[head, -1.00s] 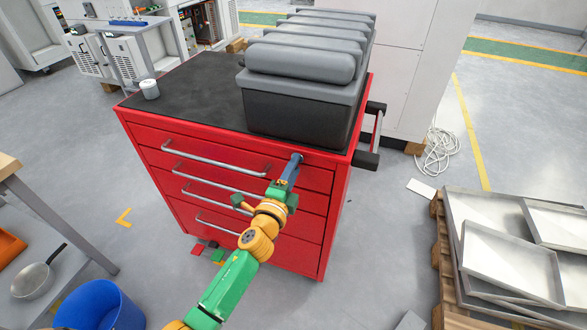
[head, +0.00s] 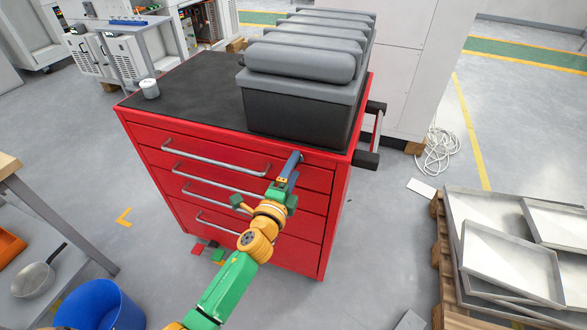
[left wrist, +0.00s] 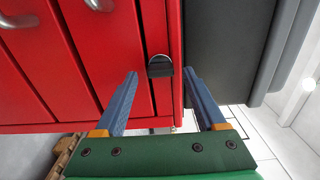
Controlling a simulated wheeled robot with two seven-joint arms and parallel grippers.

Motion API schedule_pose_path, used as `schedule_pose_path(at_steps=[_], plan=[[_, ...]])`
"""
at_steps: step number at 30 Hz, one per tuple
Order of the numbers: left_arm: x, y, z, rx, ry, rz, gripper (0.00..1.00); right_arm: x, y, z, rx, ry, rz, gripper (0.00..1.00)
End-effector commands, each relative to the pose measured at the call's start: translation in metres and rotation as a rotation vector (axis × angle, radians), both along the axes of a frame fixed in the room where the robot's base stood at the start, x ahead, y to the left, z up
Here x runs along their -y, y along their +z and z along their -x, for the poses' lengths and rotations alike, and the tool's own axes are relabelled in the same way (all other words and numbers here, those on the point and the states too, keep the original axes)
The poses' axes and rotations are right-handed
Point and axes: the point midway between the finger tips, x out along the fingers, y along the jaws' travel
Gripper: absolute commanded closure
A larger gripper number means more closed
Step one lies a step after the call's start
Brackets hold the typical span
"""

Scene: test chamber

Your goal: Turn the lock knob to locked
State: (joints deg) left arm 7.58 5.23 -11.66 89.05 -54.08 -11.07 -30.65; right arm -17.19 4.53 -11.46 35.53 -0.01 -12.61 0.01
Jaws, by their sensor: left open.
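The lock knob (left wrist: 160,70) is a small dark piece with a pale round rim on the red front of the tool cabinet (head: 160,133). It shows in the left wrist view, on the strip nearest the cabinet's top edge. Its locked or unlocked setting cannot be read. My left gripper (head: 296,155) is at the upper right of the cabinet front in the head view and hides the knob there. In the left wrist view its two blue fingers (left wrist: 160,74) are open, one on each side of the knob, with visible gaps. My right gripper is not in view.
Dark grey cases (head: 300,110) stand on the cabinet top, close above my left gripper. Long drawer handles (head: 215,157) cross the front to its left. A side handle (head: 377,135) sticks out at right. A pallet with metal trays (head: 510,262) lies further right.

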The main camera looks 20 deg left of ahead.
Motion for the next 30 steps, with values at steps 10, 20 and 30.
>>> schedule_pose_path(at_steps=[10,20,30], plan=[[-0.002,-0.002,0.061,-0.003,0.000,0.000,0.28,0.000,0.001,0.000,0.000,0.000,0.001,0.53],[-0.002,0.000,0.067,-0.001,0.000,-0.001,0.28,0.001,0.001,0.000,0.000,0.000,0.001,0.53],[-0.006,-0.097,0.086,-0.288,0.035,0.218,0.28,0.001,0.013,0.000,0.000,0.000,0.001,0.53]])
